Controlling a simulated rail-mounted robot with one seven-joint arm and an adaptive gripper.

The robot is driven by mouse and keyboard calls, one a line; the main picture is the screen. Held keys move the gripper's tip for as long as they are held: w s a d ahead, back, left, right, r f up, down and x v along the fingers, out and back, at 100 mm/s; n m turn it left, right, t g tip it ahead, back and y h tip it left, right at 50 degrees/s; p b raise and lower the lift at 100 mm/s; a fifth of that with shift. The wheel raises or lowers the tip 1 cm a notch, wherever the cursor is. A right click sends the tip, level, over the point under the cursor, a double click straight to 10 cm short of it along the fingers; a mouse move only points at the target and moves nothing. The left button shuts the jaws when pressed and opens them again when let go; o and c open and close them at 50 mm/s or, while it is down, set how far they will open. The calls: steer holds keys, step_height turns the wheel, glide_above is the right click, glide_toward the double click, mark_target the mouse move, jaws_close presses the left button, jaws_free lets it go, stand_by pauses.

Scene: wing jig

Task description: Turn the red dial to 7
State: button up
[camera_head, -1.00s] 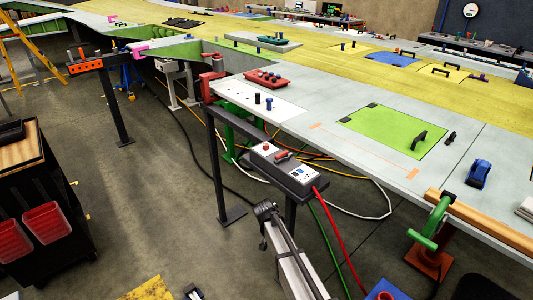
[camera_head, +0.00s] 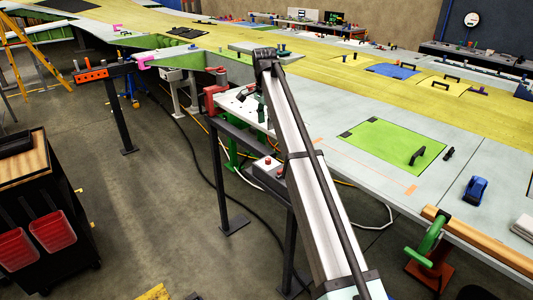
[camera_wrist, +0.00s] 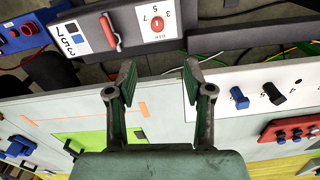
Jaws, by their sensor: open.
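The red dial (camera_wrist: 157,23) sits on a white plate with the numbers 3, 5 and 7, on a dark control box (camera_wrist: 230,30). It also shows in the head view (camera_head: 268,160), small, beside my arm. I cannot clearly tell which number it points to. My gripper (camera_wrist: 160,77) is open and empty. In the wrist view the dial lies beyond the gap between the fingertips, apart from them. In the head view my arm hides most of the gripper and part of the box.
Beside the dial, the box carries a red-handled lever (camera_wrist: 110,32) and another numbered plate (camera_wrist: 70,38). A green panel (camera_head: 390,146) lies to the right.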

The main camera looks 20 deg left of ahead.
mark_target(268, 159)
steer(key=f+p, duration=0.1)
steer(key=f, duration=0.4)
steer(key=f+p, duration=0.2)
steer(key=f, duration=0.3)
steer(key=f+p, duration=0.2)
steer(key=f, duration=0.4)
steer(key=shift+w+d, duration=0.15)
steer(key=shift+d, duration=0.25)
jaws_close()
